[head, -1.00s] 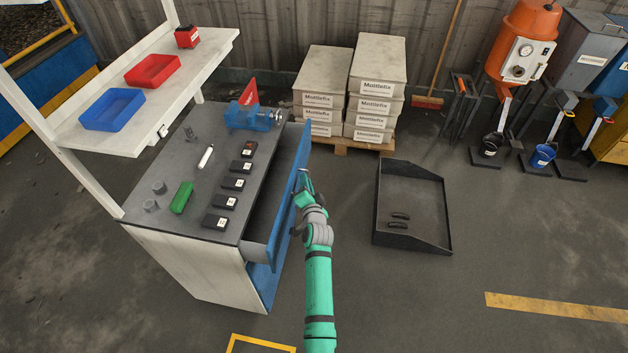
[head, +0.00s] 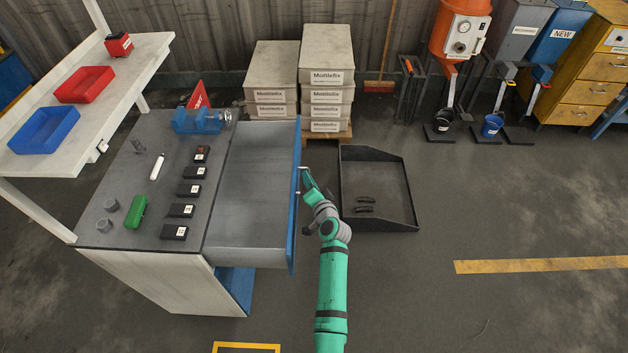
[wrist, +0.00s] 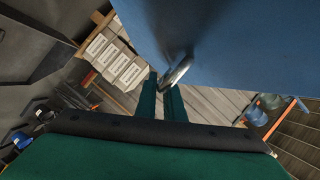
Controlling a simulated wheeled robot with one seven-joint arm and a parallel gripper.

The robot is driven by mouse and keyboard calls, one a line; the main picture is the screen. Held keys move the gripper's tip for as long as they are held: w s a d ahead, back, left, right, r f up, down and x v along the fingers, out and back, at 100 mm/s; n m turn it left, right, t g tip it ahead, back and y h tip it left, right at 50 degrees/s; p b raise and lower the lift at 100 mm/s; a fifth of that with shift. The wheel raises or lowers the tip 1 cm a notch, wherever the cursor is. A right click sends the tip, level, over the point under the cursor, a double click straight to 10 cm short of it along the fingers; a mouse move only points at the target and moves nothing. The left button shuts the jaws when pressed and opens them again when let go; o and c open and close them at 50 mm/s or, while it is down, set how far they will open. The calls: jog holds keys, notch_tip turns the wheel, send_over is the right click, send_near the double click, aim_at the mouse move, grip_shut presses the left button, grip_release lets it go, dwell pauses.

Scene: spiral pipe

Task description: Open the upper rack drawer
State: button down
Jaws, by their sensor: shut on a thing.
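The upper rack drawer (head: 252,190) stands far out from the workbench in the head view, and its grey inside looks empty. Its blue front (head: 294,215) faces right, toward my arm. My gripper (head: 305,174) is at the outer side of that front, near its middle. In the wrist view the two green fingers of my gripper (wrist: 162,85) are closed around a metal handle (wrist: 177,72) on the blue drawer front (wrist: 220,35). The handle is partly hidden by the fingers.
The bench top (head: 150,230) holds several black boxes, a green block (head: 137,212) and a blue vise (head: 198,121). A black tray (head: 410,200) lies on the floor right of my arm. Stacked boxes (head: 326,80) stand behind. Floor at the lower right is clear.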

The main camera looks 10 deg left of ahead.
jog(key=shift+w+d, duration=0.1)
jog(key=c, duration=1.9)
grip_release()
jog(key=shift+w, duration=0.1)
jog(key=shift+o, duration=0.2)
jog(key=shift+w, duration=0.1)
jog(key=v, duration=1.1)
